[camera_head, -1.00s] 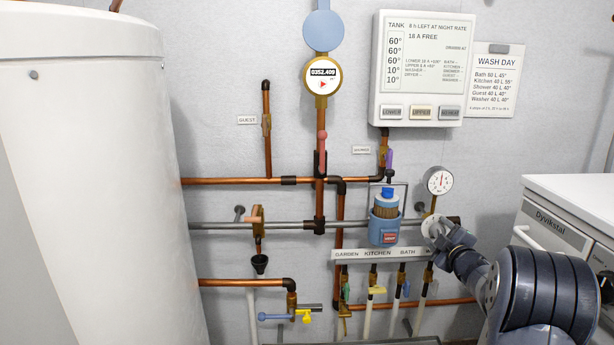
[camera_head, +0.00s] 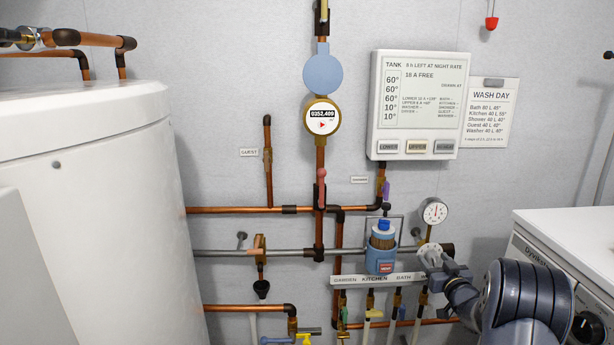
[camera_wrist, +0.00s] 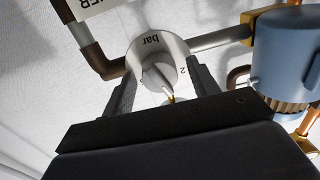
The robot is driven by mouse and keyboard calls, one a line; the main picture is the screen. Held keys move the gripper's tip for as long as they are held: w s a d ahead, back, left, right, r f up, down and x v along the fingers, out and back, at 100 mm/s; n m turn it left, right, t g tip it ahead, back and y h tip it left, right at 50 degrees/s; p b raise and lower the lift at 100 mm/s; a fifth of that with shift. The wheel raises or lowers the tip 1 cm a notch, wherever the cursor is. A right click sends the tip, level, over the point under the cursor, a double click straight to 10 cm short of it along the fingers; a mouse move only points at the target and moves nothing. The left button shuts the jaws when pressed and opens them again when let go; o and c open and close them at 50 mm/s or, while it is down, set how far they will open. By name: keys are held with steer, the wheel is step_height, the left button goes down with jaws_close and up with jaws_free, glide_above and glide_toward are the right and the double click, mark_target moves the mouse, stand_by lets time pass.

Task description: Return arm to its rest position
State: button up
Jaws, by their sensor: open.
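My arm (camera_head: 535,305) reaches in from the lower right of the head view toward the pipes on the wall. My gripper (camera_wrist: 161,72) is open in the wrist view, one dark finger on each side of a pale round knob (camera_wrist: 160,50). The knob is marked "bar" and has a raised grip bar. I cannot tell how far the fingertips are from it. In the head view the pale knob (camera_head: 430,256) shows at the arm's end, below the pressure gauge (camera_head: 433,211). The fingers are hard to make out there.
The blue filter housing (camera_head: 380,257) stands close to the left of the arm's end in the head view. The valve label strip (camera_head: 375,279) and pipes lie below it. A white appliance (camera_head: 570,235) is at the right, a large white tank (camera_head: 90,200) at the left.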

steer(key=m+p, duration=0.1)
steer(key=m, duration=0.1)
steer(key=shift+r+m+p, duration=0.15)
steer(key=shift+m+p, duration=0.25)
steer(key=shift+s+d, duration=0.1)
steer(key=shift+s, duration=0.95)
